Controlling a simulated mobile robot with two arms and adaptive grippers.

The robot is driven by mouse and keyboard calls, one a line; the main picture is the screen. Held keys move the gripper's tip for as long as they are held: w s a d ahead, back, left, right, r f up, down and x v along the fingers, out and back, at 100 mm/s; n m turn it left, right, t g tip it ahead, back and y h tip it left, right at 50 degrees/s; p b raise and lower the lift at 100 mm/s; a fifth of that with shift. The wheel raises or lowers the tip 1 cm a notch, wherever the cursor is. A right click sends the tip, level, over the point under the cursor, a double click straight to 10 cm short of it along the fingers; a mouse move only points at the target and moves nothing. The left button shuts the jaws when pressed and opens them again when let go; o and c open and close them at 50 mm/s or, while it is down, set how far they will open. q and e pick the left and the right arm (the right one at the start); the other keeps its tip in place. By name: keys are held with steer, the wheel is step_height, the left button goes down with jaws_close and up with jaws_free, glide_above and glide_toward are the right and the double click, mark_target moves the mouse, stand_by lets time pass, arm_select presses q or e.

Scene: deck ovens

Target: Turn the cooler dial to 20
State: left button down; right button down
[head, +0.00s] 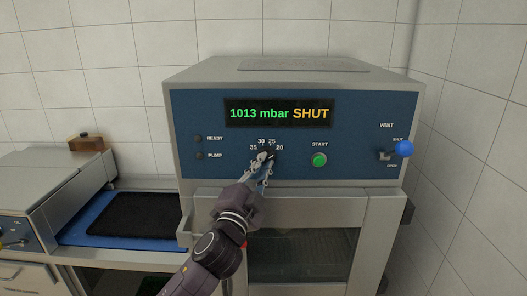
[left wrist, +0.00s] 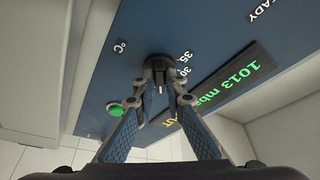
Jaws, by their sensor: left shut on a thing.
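The cooler dial (left wrist: 157,66) is a dark round knob on the blue control panel (head: 190,115), with marks 35, 30, 25 and 20 around it in the head view. My left gripper (head: 264,163) comes up from below and is shut on the dial; its two fingertips sit on either side of the knob in the left wrist view (left wrist: 162,92). The gripper covers much of the dial in the head view, so I cannot tell which mark it points to. The display (head: 279,112) reads 1013 mbar SHUT. My right gripper is not in view.
A green START button (head: 319,160) is right of the dial. The door with a window (head: 300,255) is below. A blue tray with a black mat (head: 125,215) lies to the left.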

arm_select(q)
steer(key=shift+a+r+m+g+h+p, duration=0.1)
steer(key=shift+r+m+g+h+p, duration=0.15)
steer(key=shift+m+p, duration=0.6)
steer(key=c, duration=2)
jaws_free()
steer(key=shift+w+f, duration=0.1)
steer(key=shift+f, duration=0.1)
steer(key=v, duration=1.2)
steer(key=shift+r, duration=0.1)
